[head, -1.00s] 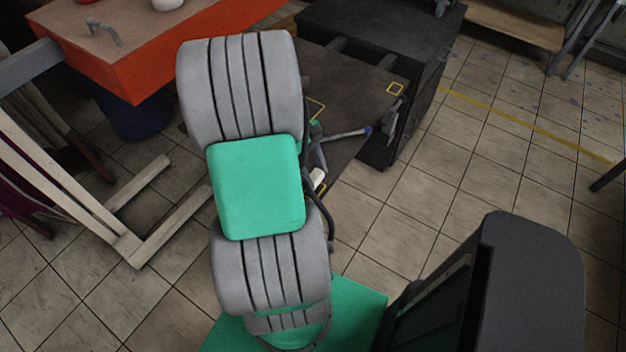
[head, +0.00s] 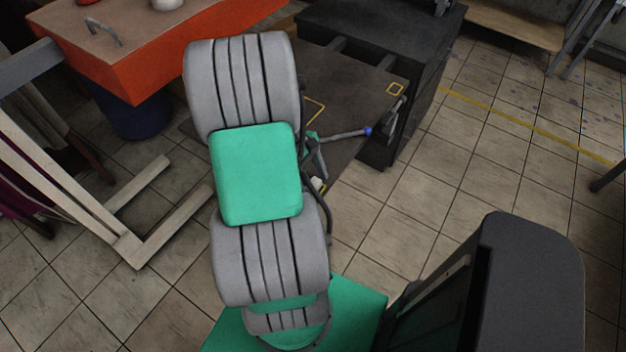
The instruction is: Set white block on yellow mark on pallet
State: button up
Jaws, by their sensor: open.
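The pallet (head: 350,88) is a dark flat board beyond my arm. The white block (head: 317,184) shows as a small pale patch at that near corner, at or on the yellow mark there. My arm covers most of it, so its exact seating cannot be told. My gripper (head: 317,158) is mostly hidden behind my arm, just above the block, and is open.
A rod with a blue tip (head: 347,134) sticks out over the pallet's right side. A dark cabinet (head: 385,40) stands behind. An orange table (head: 160,65) is at the upper left, with a pale wooden frame (head: 130,245) below it.

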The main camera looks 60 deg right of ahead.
jog(key=a+p+v, duration=0.1)
jog(key=v, duration=1.1)
jog(key=w+a+r+t+h, duration=0.25)
jog(key=w+a, duration=0.25)
jog(key=w, duration=0.3)
jog(key=w+a+r+n+t+y, duration=0.1)
jog(key=w+a+r+t, duration=0.1)
jog(key=a, duration=1.1)
jog(key=w+a+r+n+t+y, duration=0.1)
jog(key=w+a+t, duration=0.2)
jog(key=a, duration=1)
jog(key=shift+w+a+r, duration=0.25)
jog(key=shift+w+r, duration=0.15)
jog(key=shift+w, duration=0.1)
jog(key=shift+t, duration=0.25)
